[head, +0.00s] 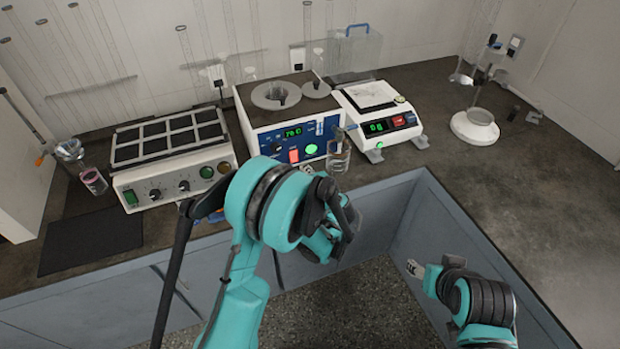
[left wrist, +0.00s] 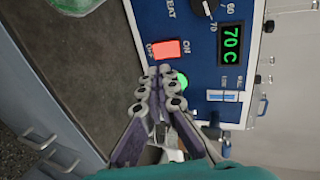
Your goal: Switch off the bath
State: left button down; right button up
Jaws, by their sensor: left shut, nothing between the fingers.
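The bath (head: 258,115) is a box with a blue front panel and a round opening on top, standing at the back of the bench. Its green display (left wrist: 231,43) reads 70 C. Its orange-red rocker switch (left wrist: 165,49), marked ON and OFF, also shows in the head view (head: 294,156). A round green lamp (left wrist: 182,81) beside it glows, partly behind my fingers. My left gripper (left wrist: 160,72) is shut and empty, its tips in front of the panel close to the switch; I cannot tell if they touch. My right gripper (head: 416,268) is low at the right, its fingers unclear.
A glass beaker (head: 339,155) stands by the bath's front right corner. A white balance (head: 383,123) is to the right and a hotplate unit (head: 172,155) to the left. A dark mat (head: 90,243) lies at the left. The right bench (head: 560,185) is mostly clear.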

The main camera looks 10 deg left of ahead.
aim_at(295, 155)
pick_arm(q)
jog(key=b+x, duration=0.2)
jog(key=x, duration=0.5)
jog(key=shift+w+a+f, duration=0.1)
jog(key=shift+w, duration=0.05)
jog(key=shift+w+a+f+b, duration=0.15)
jog(key=shift+w+f+b, duration=0.1)
jog(key=shift+f+b, duration=0.15)
jog(key=shift+r, duration=0.3)
jog(key=shift+r+p, duration=0.55)
jog(key=shift+r, duration=0.2)
